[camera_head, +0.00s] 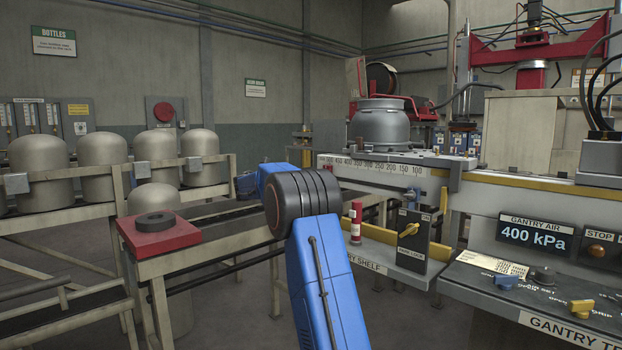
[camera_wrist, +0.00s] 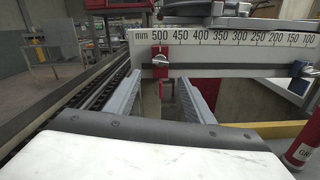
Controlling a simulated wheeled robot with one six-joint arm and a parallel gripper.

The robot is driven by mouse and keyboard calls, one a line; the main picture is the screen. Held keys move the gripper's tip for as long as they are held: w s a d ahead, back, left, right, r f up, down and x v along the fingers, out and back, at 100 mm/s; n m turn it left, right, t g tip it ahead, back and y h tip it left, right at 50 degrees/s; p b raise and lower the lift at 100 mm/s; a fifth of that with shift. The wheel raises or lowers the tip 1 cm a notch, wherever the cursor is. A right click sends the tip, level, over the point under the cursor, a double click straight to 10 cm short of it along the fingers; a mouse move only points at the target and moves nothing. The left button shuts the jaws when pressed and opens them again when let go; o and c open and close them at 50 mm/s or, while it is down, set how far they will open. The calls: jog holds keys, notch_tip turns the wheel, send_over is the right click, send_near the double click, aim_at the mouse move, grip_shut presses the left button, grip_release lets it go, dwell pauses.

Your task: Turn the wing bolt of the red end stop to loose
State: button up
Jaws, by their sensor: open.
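The red end stop (camera_wrist: 161,72) sits on the scale rail (camera_wrist: 230,41) near the 500 mm mark in the wrist view. A small wing bolt (camera_wrist: 160,61) shows on its front face; its exact angle is too small to tell. My gripper (camera_wrist: 160,84) is open and empty, its two grey fingers pointing toward the rail, one to each side of the end stop in the picture. The fingers appear short of the bolt, not touching it.
A red tube (camera_wrist: 304,146) stands close at the right. A roller track (camera_wrist: 95,95) runs along the left. A grey vessel (camera_head: 381,124) rests above the rail. The gantry panel (camera_head: 535,285) is at right.

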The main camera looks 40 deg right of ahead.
jog(key=a, duration=0.7)
jog(key=shift+s+a, duration=0.3)
jog(key=shift+a, duration=0.05)
jog(key=s+a+f+m+y, duration=0.4)
jog(key=s+a, duration=0.3)
jog(key=s, duration=0.6)
jog(key=s+a+f+m+y, duration=0.35)
jog(key=s+a, duration=0.45)
jog(key=s, duration=0.4)
jog(key=s+a+f+m+t+y, duration=0.1)
jog(key=s+a+f+m+y, duration=0.2)
jog(key=s+a+f, duration=0.3)
jog(key=s+a+f+m+t+y, duration=0.1)
jog(key=s+a+f+m+y, duration=0.2)
jog(key=s+a+f, duration=0.3)
jog(key=s+a+f+m+t+y, duration=0.1)
jog(key=s+a+f+m+y, duration=0.2)
jog(key=s+a+f, duration=0.4)
jog(key=s+a+y, duration=0.1)
jog(key=s+a, duration=0.3)
jog(key=s, duration=0.5)
jog(key=shift+s, duration=0.4)
jog(key=shift+m+y, duration=0.25)
